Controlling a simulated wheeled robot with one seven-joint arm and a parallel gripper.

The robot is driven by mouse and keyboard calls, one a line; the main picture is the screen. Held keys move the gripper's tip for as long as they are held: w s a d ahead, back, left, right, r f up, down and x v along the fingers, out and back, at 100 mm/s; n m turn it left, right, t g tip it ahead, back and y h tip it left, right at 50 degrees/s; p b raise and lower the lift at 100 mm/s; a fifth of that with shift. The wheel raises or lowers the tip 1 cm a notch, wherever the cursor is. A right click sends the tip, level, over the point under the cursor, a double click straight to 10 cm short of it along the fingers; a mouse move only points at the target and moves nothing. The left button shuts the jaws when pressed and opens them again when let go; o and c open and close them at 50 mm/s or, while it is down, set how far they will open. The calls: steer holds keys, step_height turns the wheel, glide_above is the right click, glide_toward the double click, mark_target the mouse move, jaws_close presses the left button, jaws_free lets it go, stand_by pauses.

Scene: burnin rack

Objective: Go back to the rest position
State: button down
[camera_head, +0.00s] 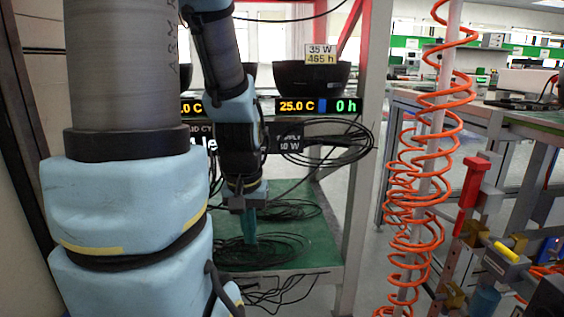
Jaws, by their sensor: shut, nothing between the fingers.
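My gripper (250,236) hangs from my arm near the middle of the view, pointing down. It looks shut, and no held thing shows in it. It is in front of the burn-in rack (356,190), over the green shelf (318,250) with coiled black cables (265,250). I cannot tell whether the tips touch the cables. My upper arm hides much of the left side.
A black bin (312,78) labelled 35 W, 465 h sits above a display (318,105) reading 25.0 C and 0 h. Orange coiled hose (408,215) hangs to the right. A workbench (530,125) and a red-handled clamp (470,183) stand farther right.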

step_height(320, 180, up, 34)
steer(key=p, duration=3.3)
steer(key=shift+r, duration=0.2)
